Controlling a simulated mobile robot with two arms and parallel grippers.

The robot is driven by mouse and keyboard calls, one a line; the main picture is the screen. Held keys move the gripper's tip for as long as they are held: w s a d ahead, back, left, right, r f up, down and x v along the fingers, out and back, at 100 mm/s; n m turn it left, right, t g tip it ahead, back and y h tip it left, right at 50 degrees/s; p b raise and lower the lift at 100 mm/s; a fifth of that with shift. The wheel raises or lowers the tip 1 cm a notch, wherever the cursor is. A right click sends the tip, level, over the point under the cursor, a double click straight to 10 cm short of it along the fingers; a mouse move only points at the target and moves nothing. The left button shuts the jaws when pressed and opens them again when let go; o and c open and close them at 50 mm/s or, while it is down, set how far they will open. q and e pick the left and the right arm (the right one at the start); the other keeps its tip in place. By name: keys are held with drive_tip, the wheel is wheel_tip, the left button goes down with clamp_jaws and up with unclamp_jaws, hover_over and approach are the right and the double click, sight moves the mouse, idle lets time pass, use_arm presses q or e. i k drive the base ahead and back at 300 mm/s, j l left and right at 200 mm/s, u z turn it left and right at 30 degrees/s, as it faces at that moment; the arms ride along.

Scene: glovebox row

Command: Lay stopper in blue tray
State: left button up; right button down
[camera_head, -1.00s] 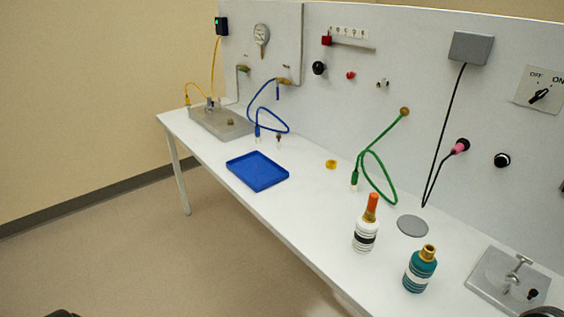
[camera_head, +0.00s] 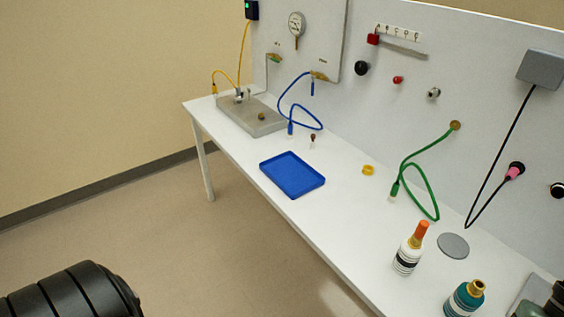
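The blue tray (camera_head: 292,186) lies flat on the white bench and looks empty. An orange stopper-like piece (camera_head: 421,230) sits upright in the neck of a white bottle with dark bands (camera_head: 407,258), right of the tray. A small dark-topped piece (camera_head: 313,139) stands behind the tray; I cannot tell what it is. A black ribbed part of my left arm shows at bottom left; its gripper is out of view. Dark parts at the bottom right corner seem to be my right arm or gripper (camera_head: 553,300), cut off by the frame, fingers unclear.
A teal bottle with a gold neck (camera_head: 465,298) stands near the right arm. The bench between tray and white bottle is mostly clear.

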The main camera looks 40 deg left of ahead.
sight(286, 174)
drive_tip(key=i+j, duration=0.15)
drive_tip(key=j, duration=0.25)
drive_tip(key=i+j, duration=0.15)
drive_tip(key=j, duration=0.25)
drive_tip(key=i+j, duration=0.1)
drive_tip(key=j, duration=0.3)
drive_tip(key=i+j, duration=0.15)
drive_tip(key=j, duration=0.25)
drive_tip(key=i+j, duration=0.15)
drive_tip(key=j, duration=0.25)
drive_tip(key=i+j, duration=0.15)
drive_tip(key=j, duration=0.3)
drive_tip(key=i+j, duration=0.15)
drive_tip(key=j, duration=0.15)
drive_tip(key=i+j, duration=0.2)
drive_tip(key=j, duration=0.15)
drive_tip(key=i+j, duration=0.15)
drive_tip(key=j, duration=0.15)
drive_tip(key=i, duration=0.15)
drive_tip(key=z, duration=0.05)
